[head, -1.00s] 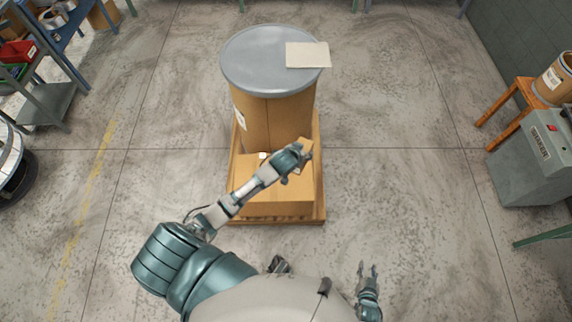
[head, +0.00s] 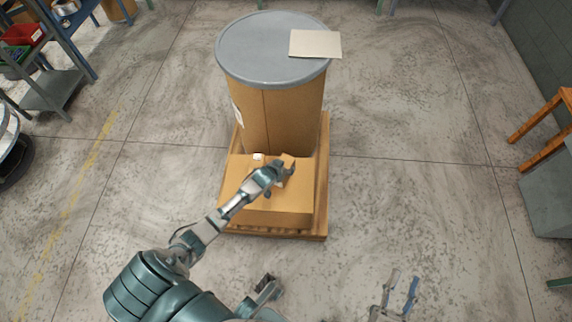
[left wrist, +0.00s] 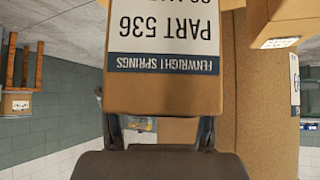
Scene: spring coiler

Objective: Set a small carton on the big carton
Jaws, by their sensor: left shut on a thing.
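The big carton (head: 262,208) is a plain brown box on a wooden pallet, in front of a tall drum. My left gripper (head: 282,172) is shut on a small brown carton (head: 288,162) over the big carton's back right part. In the left wrist view the small carton (left wrist: 165,90) fills the middle between the fingers, its "PART 536 FENWRIGHT SPRINGS" label upside down. I cannot tell whether it touches the big carton's top. My right gripper (head: 403,280) is open and empty, low over the floor at the front right.
The brown drum (head: 283,112) with a grey lid (head: 255,45) stands close behind the big carton; a pale sheet (head: 315,44) lies on the lid. The pallet (head: 322,190) shows at the right. Shelving (head: 60,60) stands at left, a wooden stool (head: 545,125) at right. Floor between is clear.

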